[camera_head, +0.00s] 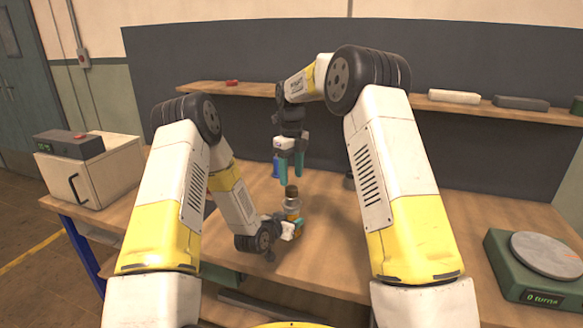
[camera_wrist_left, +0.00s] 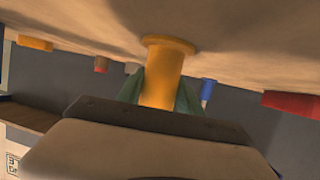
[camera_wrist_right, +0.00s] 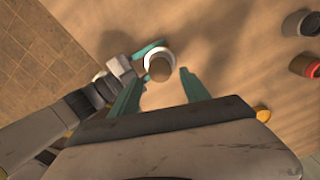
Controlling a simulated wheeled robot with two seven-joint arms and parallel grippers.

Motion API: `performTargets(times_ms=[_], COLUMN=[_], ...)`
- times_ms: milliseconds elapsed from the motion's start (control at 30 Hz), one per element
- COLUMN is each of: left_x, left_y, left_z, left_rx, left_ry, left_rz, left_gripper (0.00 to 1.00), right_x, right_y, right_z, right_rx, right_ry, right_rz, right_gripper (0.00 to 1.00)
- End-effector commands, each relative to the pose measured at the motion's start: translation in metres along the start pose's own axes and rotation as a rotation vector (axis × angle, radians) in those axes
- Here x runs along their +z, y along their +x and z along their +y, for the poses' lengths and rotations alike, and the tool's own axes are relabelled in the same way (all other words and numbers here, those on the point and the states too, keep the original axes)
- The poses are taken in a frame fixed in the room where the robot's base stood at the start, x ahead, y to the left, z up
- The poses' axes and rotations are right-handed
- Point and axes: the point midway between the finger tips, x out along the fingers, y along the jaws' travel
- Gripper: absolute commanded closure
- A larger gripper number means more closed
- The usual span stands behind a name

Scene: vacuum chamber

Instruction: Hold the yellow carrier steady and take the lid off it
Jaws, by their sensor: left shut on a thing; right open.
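The yellow carrier (camera_head: 291,215) stands upright on the bench in the head view, with a brown lid (camera_head: 292,191) on top. My left gripper (camera_head: 291,229) is shut around its lower body from the side. In the left wrist view its yellow body (camera_wrist_left: 163,85) sits between the green fingers. My right gripper (camera_head: 291,178) points down, open, just above the lid. In the right wrist view the lid (camera_wrist_right: 160,68) shows between the spread fingertips. I cannot tell from this whether they touch it. Much of the carrier's lower part is hidden by my left gripper.
A blue item (camera_head: 276,166) stands behind my right gripper. A green turntable device (camera_head: 540,265) is at the right, a white box (camera_head: 100,172) at the left. A shelf (camera_head: 420,103) runs behind.

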Motion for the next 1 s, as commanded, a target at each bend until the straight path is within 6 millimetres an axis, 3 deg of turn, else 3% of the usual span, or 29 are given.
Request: performTargets(times_ms=[300,700,1000], left_x=[0.0,0.0,0.0], left_y=[0.0,0.0,0.0], left_z=[0.0,-0.001,-0.001], left_rx=[-0.001,-0.001,-0.001], left_ry=[0.0,0.0,0.0], left_rz=[0.0,0.001,0.001], left_gripper=[1.0,1.0,1.0], right_x=[0.0,0.0,0.0], right_y=[0.044,0.052,0.052], right_z=[0.0,0.0,-0.001], right_rx=[0.001,-0.001,-0.001], right_ry=[-0.001,-0.002,-0.002], right_rz=[0.001,-0.001,-0.001], right_gripper=[0.45,0.45,1.0])
